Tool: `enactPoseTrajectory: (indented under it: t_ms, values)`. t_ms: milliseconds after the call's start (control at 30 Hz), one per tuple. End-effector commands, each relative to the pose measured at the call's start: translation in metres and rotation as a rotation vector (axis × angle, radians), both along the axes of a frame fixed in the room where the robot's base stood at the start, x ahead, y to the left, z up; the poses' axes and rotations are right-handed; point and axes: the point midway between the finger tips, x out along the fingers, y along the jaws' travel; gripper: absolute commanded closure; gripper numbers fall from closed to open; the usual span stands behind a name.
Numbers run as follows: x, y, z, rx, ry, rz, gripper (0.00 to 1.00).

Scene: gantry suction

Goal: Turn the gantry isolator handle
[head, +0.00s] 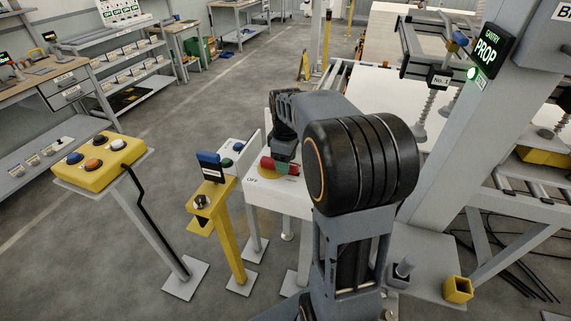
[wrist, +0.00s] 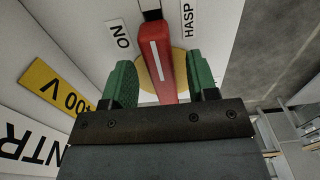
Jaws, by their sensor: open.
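The red isolator handle (wrist: 160,62) has a white line along it and sits on a yellow disc (wrist: 181,60) on a white panel. In the wrist view it lies between my gripper's two green fingers (wrist: 162,82), with a gap showing on each side. An ON label (wrist: 123,36) is to its left and a HASP label (wrist: 187,18) to its upper right. In the head view the handle (head: 267,163) shows at the white isolator box (head: 265,195), by an OFF mark. My gripper (head: 281,166) is open over it; my arm hides part of the box.
A yellow button box (head: 100,165) on a post stands left. A yellow post (head: 228,240) with a key switch and blue tag stands close beside the isolator. The gantry frame with a lit PROP sign (head: 489,50) is right.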

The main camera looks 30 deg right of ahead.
Motion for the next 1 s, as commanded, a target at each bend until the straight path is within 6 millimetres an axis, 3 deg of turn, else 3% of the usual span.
enactPoseTrajectory:
  t_ms: [200,533,1000]
  values:
    - [0.0,0.0,-0.014,0.0,0.001,0.0,0.47]
    - [0.0,0.0,-0.015,0.0,0.0,0.0,0.47]
    - [0.0,0.0,-0.015,0.0,0.0,-0.001,0.92]
